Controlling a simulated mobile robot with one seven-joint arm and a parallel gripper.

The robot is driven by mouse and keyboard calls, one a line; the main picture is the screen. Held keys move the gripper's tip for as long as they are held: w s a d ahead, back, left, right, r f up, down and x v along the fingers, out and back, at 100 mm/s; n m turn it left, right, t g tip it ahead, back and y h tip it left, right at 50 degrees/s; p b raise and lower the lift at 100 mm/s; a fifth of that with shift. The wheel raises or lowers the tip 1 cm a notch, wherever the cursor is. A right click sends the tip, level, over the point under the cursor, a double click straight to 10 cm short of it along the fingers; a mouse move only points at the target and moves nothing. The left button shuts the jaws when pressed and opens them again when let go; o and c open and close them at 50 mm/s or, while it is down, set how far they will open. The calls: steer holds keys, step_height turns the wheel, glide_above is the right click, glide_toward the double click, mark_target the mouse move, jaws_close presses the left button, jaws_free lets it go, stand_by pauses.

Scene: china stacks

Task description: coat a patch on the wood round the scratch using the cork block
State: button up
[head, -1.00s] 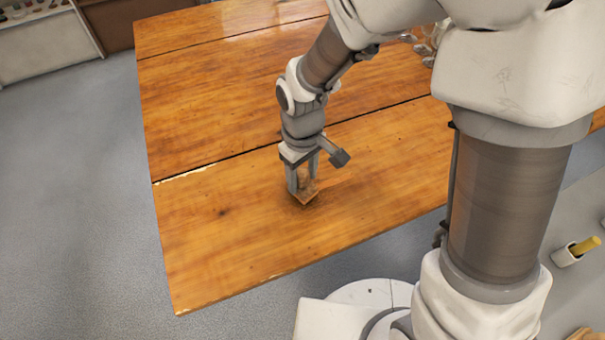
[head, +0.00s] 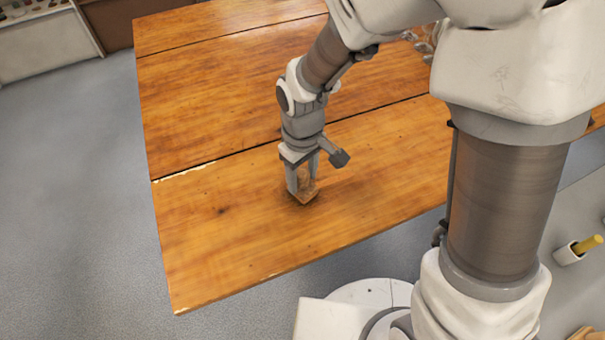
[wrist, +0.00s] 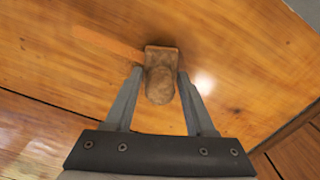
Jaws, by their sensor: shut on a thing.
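The brown cork block (head: 305,198) is held between the two fingers of my gripper (head: 301,186). In the head view its lower end is down at the wooden tabletop (head: 240,225); I cannot tell how firmly it touches. In the wrist view the cork block (wrist: 161,78) is between the fingertips of my gripper (wrist: 159,73). A pale orange streak (wrist: 107,42) lies on the wood just left of the block there; it may be the scratch, but I cannot be sure. The wood under the block is hidden.
The planks have dark seams and a worn pale edge (head: 185,172). The tabletop round the gripper is clear. Glassy items (head: 425,42) stand at the far right, partly behind my arm. A white cup with a yellow stick (head: 578,250) is at lower right, off the tabletop.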

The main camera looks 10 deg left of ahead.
steer(key=shift+f, duration=0.2)
steer(key=shift+w+d+r, duration=0.1)
steer(key=shift+w+d, duration=0.55)
steer(key=shift+d, duration=0.3)
steer(key=shift+w+d, duration=0.3)
steer(key=shift+d, duration=0.2)
steer(key=shift+w+d, duration=0.3)
steer(key=shift+d, duration=0.2)
steer(key=shift+w+d+p, duration=0.2)
steer(key=shift+w+d, duration=0.1)
steer(key=shift+d, duration=0.2)
steer(key=shift+w+d+p, duration=0.2)
steer(key=shift+w+d, duration=0.05)
steer(key=shift+d, duration=0.25)
steer(key=shift+w+d, duration=0.3)
steer(key=shift+d, duration=0.2)
steer(key=shift+w+d, duration=0.3)
steer(key=shift+d, duration=0.2)
